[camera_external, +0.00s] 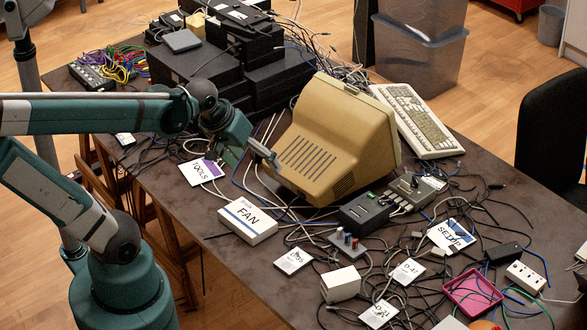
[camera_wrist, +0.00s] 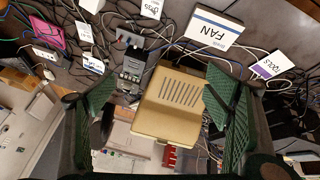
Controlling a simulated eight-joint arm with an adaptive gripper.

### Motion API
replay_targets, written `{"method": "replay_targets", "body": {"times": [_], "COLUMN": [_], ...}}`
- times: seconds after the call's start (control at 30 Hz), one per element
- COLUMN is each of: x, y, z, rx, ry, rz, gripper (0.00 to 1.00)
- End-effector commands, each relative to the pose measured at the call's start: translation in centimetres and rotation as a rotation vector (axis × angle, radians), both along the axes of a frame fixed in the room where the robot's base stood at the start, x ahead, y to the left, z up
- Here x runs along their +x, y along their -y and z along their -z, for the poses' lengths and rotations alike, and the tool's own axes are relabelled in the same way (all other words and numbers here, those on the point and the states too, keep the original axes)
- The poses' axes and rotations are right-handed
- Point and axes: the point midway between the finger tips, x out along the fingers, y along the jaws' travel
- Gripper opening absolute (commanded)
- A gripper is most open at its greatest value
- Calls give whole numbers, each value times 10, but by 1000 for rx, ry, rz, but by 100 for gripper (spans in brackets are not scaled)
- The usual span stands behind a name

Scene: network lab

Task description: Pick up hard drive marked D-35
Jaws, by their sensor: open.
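The hard drive marked D-35 (camera_external: 293,261) is a small flat box with a white label. It lies on the table in front of the white FAN box. It also shows at the top edge of the wrist view (camera_wrist: 152,8), partly cut off. Two similar drives, D-47 (camera_external: 408,271) and D-21 (camera_external: 380,313), lie to its right. My gripper (camera_external: 247,158) is above the table beside the beige monitor, beyond the FAN box and well apart from D-35. Its green fingers stand wide apart and empty in the wrist view (camera_wrist: 165,105).
The beige monitor (camera_external: 325,140) stands close to my gripper. The FAN box (camera_external: 247,219) and TOOLS card (camera_external: 202,171) lie nearby. A small switch panel (camera_external: 344,245) and white box (camera_external: 340,284) are beside D-35. Loose cables cover much of the table; its front left is barer.

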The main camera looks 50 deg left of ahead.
Motion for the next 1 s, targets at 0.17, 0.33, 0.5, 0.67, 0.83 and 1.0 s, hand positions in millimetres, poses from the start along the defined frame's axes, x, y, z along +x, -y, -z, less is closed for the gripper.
{"method": "replay_targets", "body": {"times": [0.17,0.33,0.5,0.67,0.83,1.0], "x": [12,22,31,39,46,52], "y": [6,11,17,23,29,35], "z": [23,44,66,88,113,138], "rx": [-75,-142,-203,-254,-302,-344], "ry": [-55,-107,-163,-214,-270,-324], "rz": [-115,-230,-346,-458,-580,-703], "gripper": [78,78,78,78,78,78]}}
